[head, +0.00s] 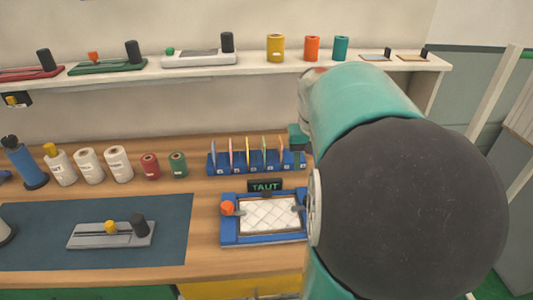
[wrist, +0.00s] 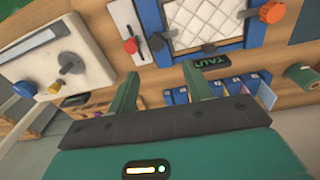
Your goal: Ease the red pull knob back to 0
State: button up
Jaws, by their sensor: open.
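A blue frame (head: 229,235) holds a white quilted pad (head: 268,214) on the bench. An orange-red knob (head: 227,208) sits at its left edge; it also shows in the wrist view (wrist: 272,11). A dark knob (wrist: 156,42) is at the opposite edge. A second red knob (wrist: 130,46) sits on a narrow grey slider beside the frame, hidden behind my arm in the head view. I cannot tell which is the pull knob. A sign (head: 265,186) behind the frame reads TAUT. My gripper (wrist: 163,88) is open and empty, apart from both red knobs.
A blue rack (head: 257,169) with coloured cards stands behind the frame. Left lies a dark mat (head: 30,225) with a grey slider device (head: 105,236). Several spools and bottles line the back. A shelf (head: 180,70) runs above. A white panel (wrist: 62,60) with knobs shows in the wrist view.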

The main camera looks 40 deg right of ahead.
jog(key=s+d+f+m+y, duration=0.1)
jog(key=s+d+f+m, duration=0.15)
jog(key=d, duration=0.45)
jog(key=shift+n, duration=0.45)
jog(key=f, duration=1.3)
jog(key=shift+s+d, duration=0.3)
jog(key=shift+s, duration=0.05)
jog(key=shift+w, duration=0.1)
grip_shut()
